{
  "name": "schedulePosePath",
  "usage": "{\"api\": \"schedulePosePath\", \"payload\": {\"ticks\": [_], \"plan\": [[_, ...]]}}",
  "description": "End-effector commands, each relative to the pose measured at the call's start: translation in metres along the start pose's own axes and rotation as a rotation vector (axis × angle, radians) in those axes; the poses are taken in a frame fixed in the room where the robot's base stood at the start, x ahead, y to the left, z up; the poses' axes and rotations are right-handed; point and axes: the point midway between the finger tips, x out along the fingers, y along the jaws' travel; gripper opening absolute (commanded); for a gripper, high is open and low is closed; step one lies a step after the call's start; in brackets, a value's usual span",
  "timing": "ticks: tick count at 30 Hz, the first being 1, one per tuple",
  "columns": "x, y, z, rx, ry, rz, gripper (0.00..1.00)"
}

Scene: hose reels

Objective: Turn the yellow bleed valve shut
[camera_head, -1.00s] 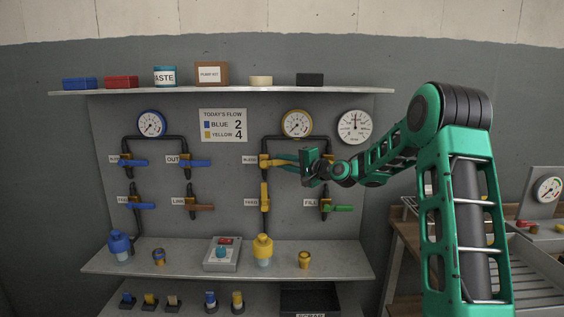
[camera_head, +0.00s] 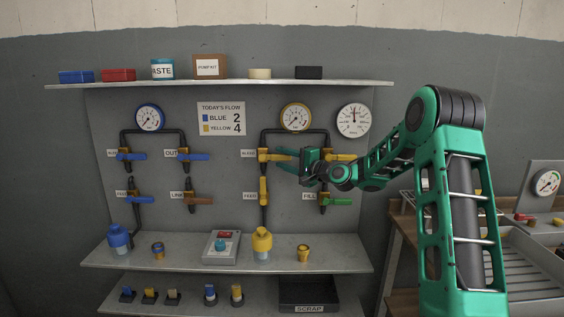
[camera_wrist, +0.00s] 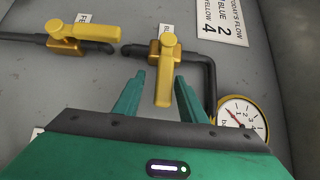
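The yellow bleed valve (camera_head: 264,156) sits on the dark pipe below the yellow-rimmed gauge in the head view. Its handle sticks out to the right, across the pipe. My gripper (camera_head: 281,159) is open around the handle, reaching in from the right. The handle's far end is partly hidden by the gripper in the head view.
The feed valve (camera_head: 263,190) is just below, its handle along the pipe. Another yellow handle (camera_head: 343,157) and a green handle (camera_head: 338,202) are to the right. The yellow-rimmed gauge (camera_head: 296,117) is above. A shelf (camera_head: 190,258) with bottles and a box juts out below.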

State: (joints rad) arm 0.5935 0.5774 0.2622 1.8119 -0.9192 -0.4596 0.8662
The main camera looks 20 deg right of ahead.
Motion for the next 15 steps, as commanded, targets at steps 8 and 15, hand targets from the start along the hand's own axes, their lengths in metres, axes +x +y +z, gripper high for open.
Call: {"api": "schedulePosePath", "payload": {"ticks": [8, 15], "plan": [[-0.002, -0.002, 0.001, 0.000, -0.003, -0.002, 0.38], [-0.034, -0.002, 0.000, 0.001, 0.000, -0.001, 0.38]]}}
